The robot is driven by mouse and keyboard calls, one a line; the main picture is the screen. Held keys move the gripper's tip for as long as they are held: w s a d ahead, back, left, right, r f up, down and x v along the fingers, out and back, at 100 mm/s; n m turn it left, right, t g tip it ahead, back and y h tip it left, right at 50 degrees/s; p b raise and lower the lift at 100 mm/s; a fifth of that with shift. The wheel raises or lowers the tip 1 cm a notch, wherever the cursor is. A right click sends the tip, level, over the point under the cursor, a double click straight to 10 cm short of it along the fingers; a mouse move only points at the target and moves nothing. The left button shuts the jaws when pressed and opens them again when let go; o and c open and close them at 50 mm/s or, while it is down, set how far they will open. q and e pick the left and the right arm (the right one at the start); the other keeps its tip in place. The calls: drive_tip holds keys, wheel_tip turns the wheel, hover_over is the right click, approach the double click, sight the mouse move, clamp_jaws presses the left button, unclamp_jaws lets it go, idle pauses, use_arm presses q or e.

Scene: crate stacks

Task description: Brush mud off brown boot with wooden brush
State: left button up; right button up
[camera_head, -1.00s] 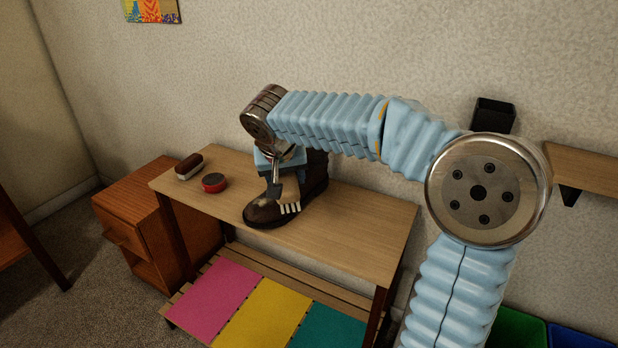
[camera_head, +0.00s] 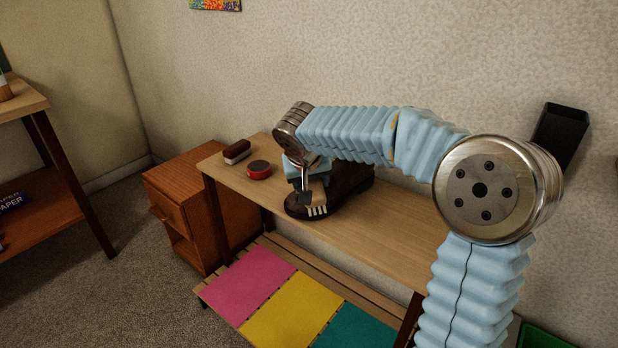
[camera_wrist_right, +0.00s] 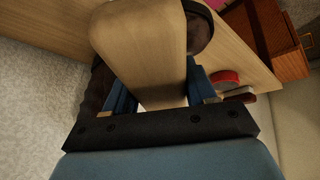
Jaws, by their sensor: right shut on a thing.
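My right gripper (camera_head: 304,188) is over the toe part of the boot. In the right wrist view it is shut on the light wooden brush (camera_wrist_right: 140,45), whose broad wooden body fills the space between the fingers. Dark parts of the boot (camera_wrist_right: 201,32) show on both sides of the brush there. Mud cannot be clearly made out. My left gripper is out of view.
A red tin (camera_head: 259,170) with a dark top and a dark brown brush with a pale underside (camera_head: 237,151) stand at the table's (camera_head: 380,232) left end. A wooden cabinet (camera_head: 190,205) is left of it. A low slatted bench with coloured mats (camera_head: 290,305) is in front.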

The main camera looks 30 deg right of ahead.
drive_tip(key=shift+d+f+b, duration=0.15)
drive_tip(key=shift+f+b, duration=0.4)
drive_tip(key=shift+f, duration=0.2)
idle(0.5)
drive_tip(key=shift+r, duration=0.1)
